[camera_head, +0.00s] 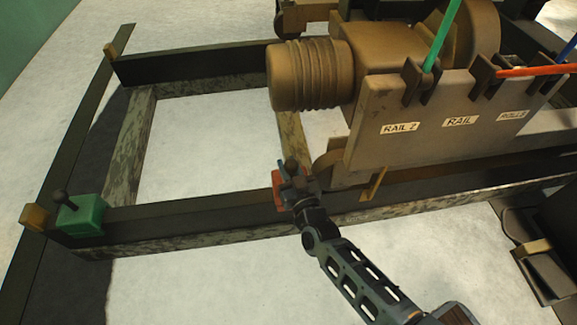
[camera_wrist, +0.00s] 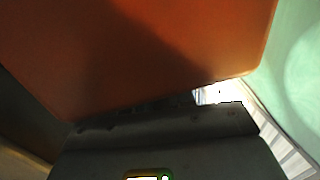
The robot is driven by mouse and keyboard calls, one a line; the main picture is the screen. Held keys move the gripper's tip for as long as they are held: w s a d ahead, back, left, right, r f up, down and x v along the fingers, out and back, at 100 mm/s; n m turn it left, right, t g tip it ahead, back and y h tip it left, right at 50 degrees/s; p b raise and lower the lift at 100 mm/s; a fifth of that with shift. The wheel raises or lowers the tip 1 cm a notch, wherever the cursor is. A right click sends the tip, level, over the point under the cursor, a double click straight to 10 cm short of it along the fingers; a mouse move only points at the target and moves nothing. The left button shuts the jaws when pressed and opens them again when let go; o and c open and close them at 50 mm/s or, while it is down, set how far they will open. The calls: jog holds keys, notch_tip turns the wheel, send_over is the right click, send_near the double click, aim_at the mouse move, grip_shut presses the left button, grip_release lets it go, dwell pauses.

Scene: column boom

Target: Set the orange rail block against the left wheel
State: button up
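The orange rail block (camera_head: 278,190) shows beside my gripper (camera_head: 294,180) in the head view, mostly covered by it. It is at the near rail, a little left of the left wheel (camera_head: 329,164), with a small gap in the picture. I cannot tell whether the block rests on the rail or hangs just above it. In the wrist view the orange block (camera_wrist: 150,50) fills the upper part, close against the dark gripper (camera_wrist: 165,122). My gripper looks shut on the block; its fingertips are largely hidden.
The near rail (camera_head: 190,212) runs left to right under the brown trolley (camera_head: 400,150). A green block (camera_head: 82,215) with a dark knob sits at the rail's left end. A dark box (camera_head: 545,270) is at right.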

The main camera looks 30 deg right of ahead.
aim_at(292, 175)
jog(key=o, duration=0.4)
jog(key=shift+r, duration=0.15)
jog(key=shift+o, duration=0.4)
jog(key=shift+f, duration=0.2)
jog(key=s+p, duration=0.1)
jog(key=s, duration=0.1)
jog(key=s+p, duration=0.1)
jog(key=s, duration=0.1)
jog(key=s+p, duration=0.1)
jog(key=s, duration=0.1)
jog(key=shift+s+a+r, duration=0.2)
jog(key=shift+s+a, duration=0.05)
jog(key=shift+a, duration=0.1)
jog(key=shift+s+a+f, duration=0.1)
jog(key=shift+s, duration=0.5)
